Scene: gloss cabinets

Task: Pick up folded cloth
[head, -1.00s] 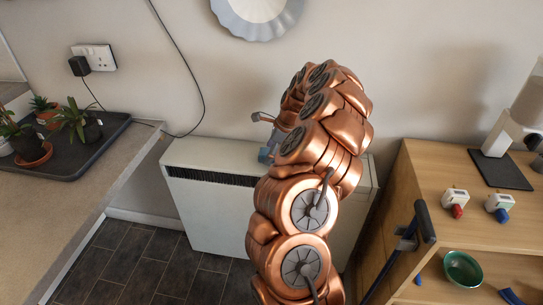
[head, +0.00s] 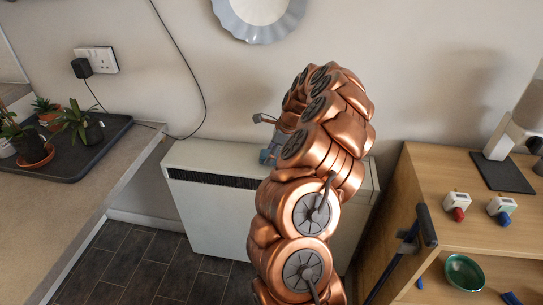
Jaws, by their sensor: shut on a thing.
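My copper arm rises in the middle of the head view and bends over the white heater. My gripper (head: 266,119) is mostly hidden behind the arm. Only a grey part of it sticks out to the left, above the heater. A small blue-grey patch (head: 267,154), probably the folded cloth, shows at the arm's left edge by the heater's top. The rest of it is hidden behind the arm. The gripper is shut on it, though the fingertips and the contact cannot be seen. I cannot tell whether the cloth touches the heater.
The white heater (head: 210,205) stands against the wall. A worktop (head: 75,190) with a dark tray (head: 112,130) of potted plants is at left. A wooden cabinet (head: 415,165) at right holds a lamp (head: 510,135), two small devices and a green bowl (head: 463,272). Dark floor lies between.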

